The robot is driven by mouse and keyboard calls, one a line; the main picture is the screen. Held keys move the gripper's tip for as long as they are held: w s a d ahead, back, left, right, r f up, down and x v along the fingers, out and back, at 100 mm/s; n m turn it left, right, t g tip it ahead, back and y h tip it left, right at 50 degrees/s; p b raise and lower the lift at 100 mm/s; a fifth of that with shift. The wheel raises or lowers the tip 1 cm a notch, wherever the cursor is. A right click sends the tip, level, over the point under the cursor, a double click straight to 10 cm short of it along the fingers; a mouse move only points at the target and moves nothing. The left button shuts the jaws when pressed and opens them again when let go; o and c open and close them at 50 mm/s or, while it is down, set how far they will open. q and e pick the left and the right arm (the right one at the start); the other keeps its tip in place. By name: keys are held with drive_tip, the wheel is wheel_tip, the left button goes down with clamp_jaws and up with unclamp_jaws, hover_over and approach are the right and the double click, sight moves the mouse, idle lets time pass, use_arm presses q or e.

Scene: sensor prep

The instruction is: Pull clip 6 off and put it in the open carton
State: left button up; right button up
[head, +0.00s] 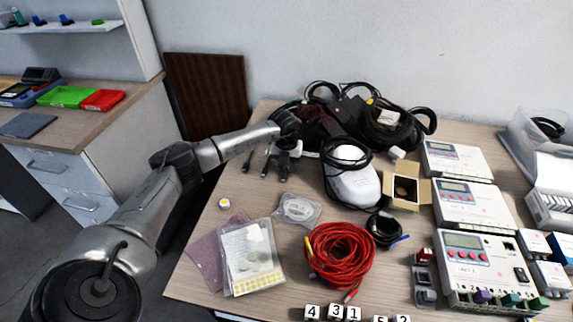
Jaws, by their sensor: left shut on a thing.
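Several small white blocks with black numbers, among them a block marked 4 (312,312), show at the bottom edge; I read 4, 3, 1, 5 and 2. I cannot make out a number 6 anywhere. The open carton (407,190) is a small brown box with its flaps spread, standing right of the middle of the table. My left gripper (283,166) is at the back left of the table, left of the carton and apart from it. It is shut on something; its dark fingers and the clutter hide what. My right gripper is out of view.
Black cables and adapters (350,110) crowd the back. A white rounded device (352,180) stands between my left gripper and the carton. A red cable coil (340,255) and bagged parts (250,258) lie in front. White control boxes (470,205) line the right side.

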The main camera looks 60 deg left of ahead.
use_arm(q)
drive_tip(key=shift+c, duration=0.7)
drive_tip(key=shift+o, duration=1.3)
drive_tip(key=c, duration=0.4)
drive_tip(key=shift+r+p, duration=0.4)
drive_tip(key=shift+r+p, duration=0.7)
drive_tip(key=shift+r, duration=0.05)
drive_tip(key=shift+r+p, duration=0.7)
drive_tip(key=shift+r+p, duration=0.65)
